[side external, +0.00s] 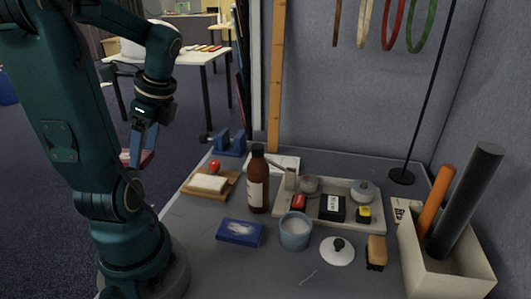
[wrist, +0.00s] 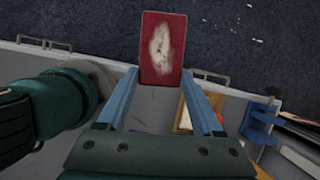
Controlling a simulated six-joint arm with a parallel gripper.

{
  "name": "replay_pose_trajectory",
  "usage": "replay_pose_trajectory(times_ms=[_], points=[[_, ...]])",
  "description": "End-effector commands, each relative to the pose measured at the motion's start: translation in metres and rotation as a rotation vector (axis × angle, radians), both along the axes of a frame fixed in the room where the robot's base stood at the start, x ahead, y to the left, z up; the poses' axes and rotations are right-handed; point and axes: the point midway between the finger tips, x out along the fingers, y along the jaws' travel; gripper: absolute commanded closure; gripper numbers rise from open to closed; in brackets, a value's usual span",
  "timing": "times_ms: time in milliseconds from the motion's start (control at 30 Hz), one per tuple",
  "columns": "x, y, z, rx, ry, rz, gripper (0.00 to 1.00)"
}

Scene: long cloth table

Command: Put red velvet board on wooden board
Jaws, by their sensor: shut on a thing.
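The red velvet board (wrist: 162,48), a flat dark-red rectangle with a pale worn patch, is held between the fingertips of my gripper (wrist: 158,80) in the wrist view. In the side view my gripper (side external: 143,148) points down, left of the table, with the red board (side external: 147,157) at its tips, partly hidden by the fingers and arm. The wooden board (side external: 226,190) lies on the table's left part, apart from the held board. A red ball (side external: 214,166) and a pale block (side external: 207,183) rest on it. In the wrist view the wooden board (wrist: 208,105) is partly behind a finger.
A brown bottle (side external: 258,182) stands right of the wooden board. A blue clamp-like thing (side external: 231,143) is behind it; a blue box (side external: 240,232) and a blue-grey cup (side external: 295,231) are in front. A tray (side external: 277,203) of items and a bin (side external: 440,260) with tubes stand further right.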

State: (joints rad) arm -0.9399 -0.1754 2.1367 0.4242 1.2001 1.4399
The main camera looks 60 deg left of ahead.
Motion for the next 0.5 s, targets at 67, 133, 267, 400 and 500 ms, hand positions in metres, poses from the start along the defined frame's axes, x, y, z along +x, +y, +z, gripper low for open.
replay_pose_trajectory(times_ms=[67,133,267,400,500], points=[[0.020,0.009,0.003,-0.004,0.003,0.018,0.88],[0.038,0.015,0.003,-0.005,0.004,0.032,0.88],[0.073,0.021,-0.001,-0.004,0.005,0.034,0.88],[0.110,0.019,-0.012,-0.002,0.004,0.007,0.88],[0.132,0.013,-0.023,-0.003,0.005,-0.034,0.88]])
